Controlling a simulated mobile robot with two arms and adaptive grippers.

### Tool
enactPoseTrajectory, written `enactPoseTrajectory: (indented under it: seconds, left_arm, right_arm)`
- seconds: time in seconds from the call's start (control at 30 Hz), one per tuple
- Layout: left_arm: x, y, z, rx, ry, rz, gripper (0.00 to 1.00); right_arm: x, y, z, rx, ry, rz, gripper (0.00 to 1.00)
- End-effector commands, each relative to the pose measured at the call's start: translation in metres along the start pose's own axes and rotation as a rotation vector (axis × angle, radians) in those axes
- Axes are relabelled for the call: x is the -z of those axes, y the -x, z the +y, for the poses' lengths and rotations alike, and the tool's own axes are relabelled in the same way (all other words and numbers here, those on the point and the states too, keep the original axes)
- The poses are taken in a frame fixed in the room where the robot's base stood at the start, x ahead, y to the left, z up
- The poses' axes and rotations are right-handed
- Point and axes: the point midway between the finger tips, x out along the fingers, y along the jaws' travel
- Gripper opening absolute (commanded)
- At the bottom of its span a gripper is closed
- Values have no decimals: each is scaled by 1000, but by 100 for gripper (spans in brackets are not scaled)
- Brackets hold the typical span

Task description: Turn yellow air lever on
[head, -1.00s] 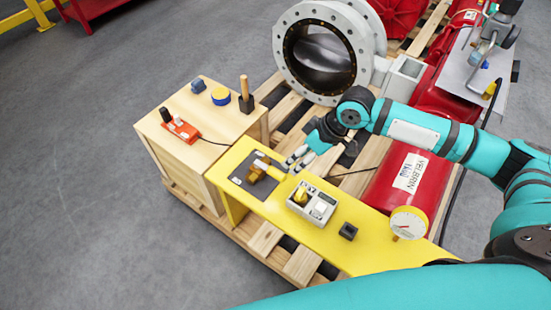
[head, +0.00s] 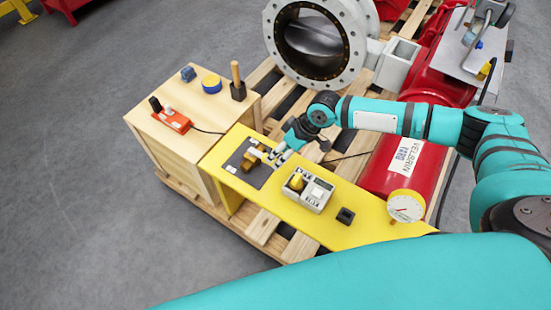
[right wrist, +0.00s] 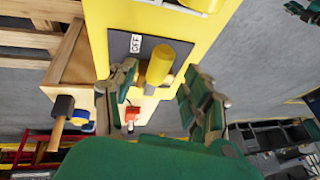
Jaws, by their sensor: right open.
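The yellow air lever (head: 264,156) sits on a brass valve (head: 249,162) on a dark plate at the left end of the yellow panel (head: 328,230). In the right wrist view the lever (right wrist: 158,64) points up beside an "OFF" label (right wrist: 135,43). My right gripper (head: 281,157) is open at the lever. In the wrist view its two fingers stand on either side of the lever (right wrist: 157,95), with gaps showing. Whether a finger touches it cannot be told. Dark green parts at that view's top right corner may be my left gripper (right wrist: 302,12); its jaws cannot be read.
A grey switch box (head: 309,190) with a yellow knob, a small black block (head: 345,215) and a gauge (head: 405,207) are on the panel. A wooden box (head: 160,130) with an orange device (head: 172,121) stands left. A red cylinder (head: 410,160) lies behind.

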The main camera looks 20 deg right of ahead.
Motion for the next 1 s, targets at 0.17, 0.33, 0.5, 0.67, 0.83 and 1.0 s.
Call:
enactPoseTrajectory:
  seconds: [0.17,0.33,0.5,0.67,0.83,1.0]
  left_arm:
    - [1,-2,0,0,0,1,40]
    - [-2,-3,0,0,0,-3,40]
    - [-6,-3,0,0,1,-9,40]
    - [-7,-3,0,0,1,-11,40]
    - [-7,-3,0,0,1,-11,40]
    - [-7,-3,0,0,2,-12,40]
  right_arm:
    - [0,-26,0,0,0,1,50]
    - [0,-35,0,-1,2,0,50]
    - [0,-36,0,-1,2,1,50]
    - [0,-36,0,-1,1,1,42]
    - [0,-36,0,-1,1,1,20]
    - [0,-36,0,-1,1,1,0]
